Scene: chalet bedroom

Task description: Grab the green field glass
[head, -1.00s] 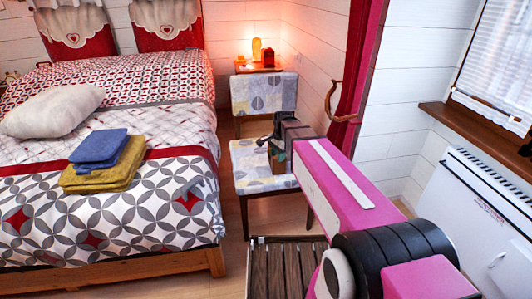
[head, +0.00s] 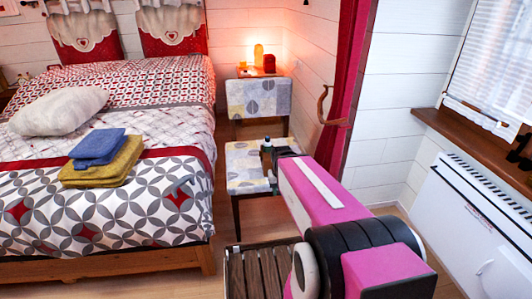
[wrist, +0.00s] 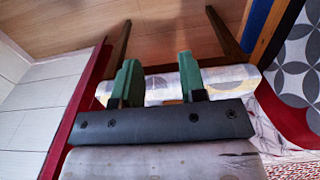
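I cannot make out a green field glass for certain in either view. My gripper (head: 268,162) shows in the head view at the far end of my pink arm, in front of the patterned chair seat (head: 243,160). The wrist view shows my gripper (wrist: 159,80) with two green fingers standing well apart and nothing between them. The patterned chair fabric shows beyond the fingers there. My arm and gripper hide part of the chair and the floor behind them.
The bed (head: 110,215) fills the left, with folded blue and yellow towels (head: 100,160) on it. A small table (head: 258,72) with a lit lamp stands behind the chair. A dark object (head: 521,155) is on the right windowsill (head: 450,130). A slatted wooden top (head: 258,270) is low in front.

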